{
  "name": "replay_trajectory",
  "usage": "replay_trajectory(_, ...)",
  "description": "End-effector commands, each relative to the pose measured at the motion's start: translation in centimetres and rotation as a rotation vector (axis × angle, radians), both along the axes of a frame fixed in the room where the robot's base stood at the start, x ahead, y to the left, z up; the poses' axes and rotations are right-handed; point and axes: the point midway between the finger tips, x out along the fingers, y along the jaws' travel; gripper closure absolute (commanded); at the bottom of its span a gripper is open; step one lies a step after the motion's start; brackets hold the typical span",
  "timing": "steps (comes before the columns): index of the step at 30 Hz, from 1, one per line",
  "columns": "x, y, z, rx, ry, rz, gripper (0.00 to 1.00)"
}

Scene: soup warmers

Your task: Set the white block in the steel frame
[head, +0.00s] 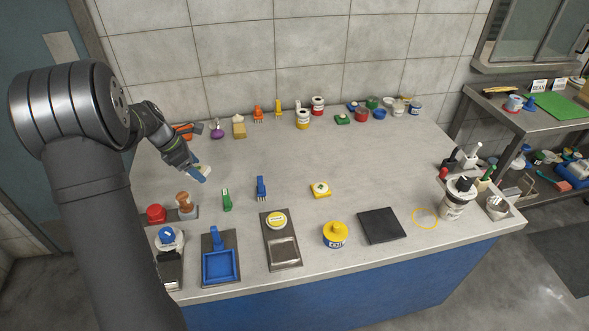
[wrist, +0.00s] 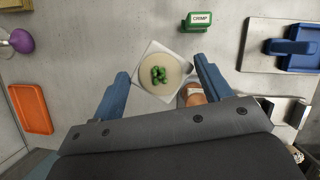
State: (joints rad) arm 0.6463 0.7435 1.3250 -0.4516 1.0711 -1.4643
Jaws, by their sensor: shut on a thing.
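My gripper (head: 199,174), with blue fingers, is at the left of the counter, held above the surface. It is shut on the white block (head: 205,169). In the wrist view the block (wrist: 147,56) is a white square with a round cream top and green pieces on it, between the two finger tips (wrist: 163,67). The steel frame (head: 284,252) is a shallow square at the front of a dark plate at the front middle of the counter, with a yellow-rimmed round piece (head: 276,220) behind it. The frame looks empty. My gripper is behind it and to its left.
A blue frame (head: 220,266) lies left of the steel one; a yellow pot (head: 335,235) and black plate (head: 382,226) lie right. Green (head: 227,200) and blue (head: 261,188) pieces stand between gripper and frame. Several small items line the back. The middle right is mostly clear.

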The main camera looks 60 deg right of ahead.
Motion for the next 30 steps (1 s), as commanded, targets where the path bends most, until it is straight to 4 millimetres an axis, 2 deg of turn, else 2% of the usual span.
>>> replay_trajectory(1, -1.9, -2.1, 0.1, -0.001, -0.001, 0.025, 0.52)
replay_trajectory(6, -7.2, -7.5, 0.0, -0.002, -0.001, 0.152, 0.52)
replay_trajectory(15, -17.6, -15.0, 0.2, -0.003, -0.001, 0.348, 0.52)
replay_trajectory(21, -23.6, -18.0, 0.4, -0.004, 0.000, 0.454, 0.52)
replay_trajectory(24, -25.6, -18.9, 0.5, -0.003, -0.001, 0.489, 0.52)
replay_trajectory(27, -27.0, -19.4, 0.5, -0.003, 0.000, 0.514, 0.52)
replay_trajectory(30, -27.4, -19.6, 0.4, -0.002, 0.001, 0.530, 0.52)
